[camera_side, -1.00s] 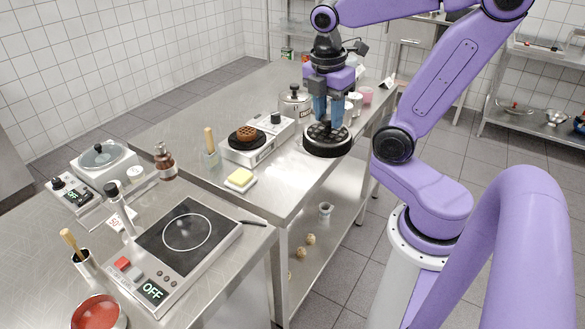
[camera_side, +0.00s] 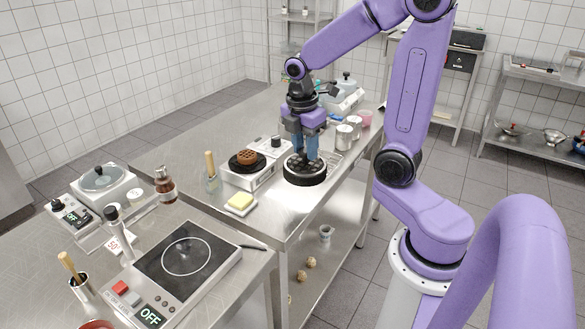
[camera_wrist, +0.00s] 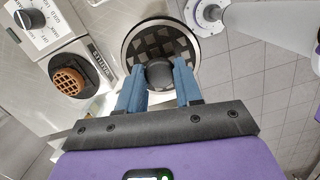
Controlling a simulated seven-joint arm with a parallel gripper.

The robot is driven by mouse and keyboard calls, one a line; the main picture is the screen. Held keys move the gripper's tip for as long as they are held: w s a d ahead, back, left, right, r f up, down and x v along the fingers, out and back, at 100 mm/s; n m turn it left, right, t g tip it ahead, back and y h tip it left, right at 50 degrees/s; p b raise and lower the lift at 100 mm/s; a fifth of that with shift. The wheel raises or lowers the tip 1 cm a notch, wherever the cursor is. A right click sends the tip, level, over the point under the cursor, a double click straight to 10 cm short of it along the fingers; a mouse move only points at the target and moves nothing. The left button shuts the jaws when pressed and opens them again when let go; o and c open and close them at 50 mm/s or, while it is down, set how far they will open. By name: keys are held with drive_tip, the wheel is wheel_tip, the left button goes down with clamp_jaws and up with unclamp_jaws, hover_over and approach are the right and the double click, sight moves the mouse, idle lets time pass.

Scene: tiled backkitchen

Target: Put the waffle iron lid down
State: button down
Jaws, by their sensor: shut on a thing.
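The waffle iron lid (camera_side: 305,178) is a dark round disc with a pale rim, just right of the waffle iron, by the counter's front edge. My gripper (camera_side: 305,157) is shut on its dark central knob from above. The wrist view shows the lid's gridded top (camera_wrist: 137,45) and the knob (camera_wrist: 159,75) between the blue fingers of my gripper (camera_wrist: 160,82). The lid looks level and low; I cannot tell whether it touches the counter. The waffle iron (camera_side: 262,178) carries a round brown waffle (camera_side: 247,157) on its dark plate, uncovered.
Metal canisters (camera_side: 344,135) stand behind the lid. The counter (camera_side: 275,216) is bare in front. Floor lies beyond its edge.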

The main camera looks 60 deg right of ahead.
sight(293, 155)
drive_tip(key=w+f, duration=0.2)
drive_tip(key=w+d+f, duration=0.1)
drive_tip(key=w+f, duration=0.1)
drive_tip(key=f, duration=0.1)
drive_tip(key=shift+d, duration=0.1)
drive_tip(key=shift+w+f, duration=0.15)
drive_tip(key=shift+f, duration=1.6)
drive_tip(key=c, duration=0.8)
unclamp_jaws()
drive_tip(key=shift+f, duration=0.15)
drive_tip(key=shift+o, duration=0.2)
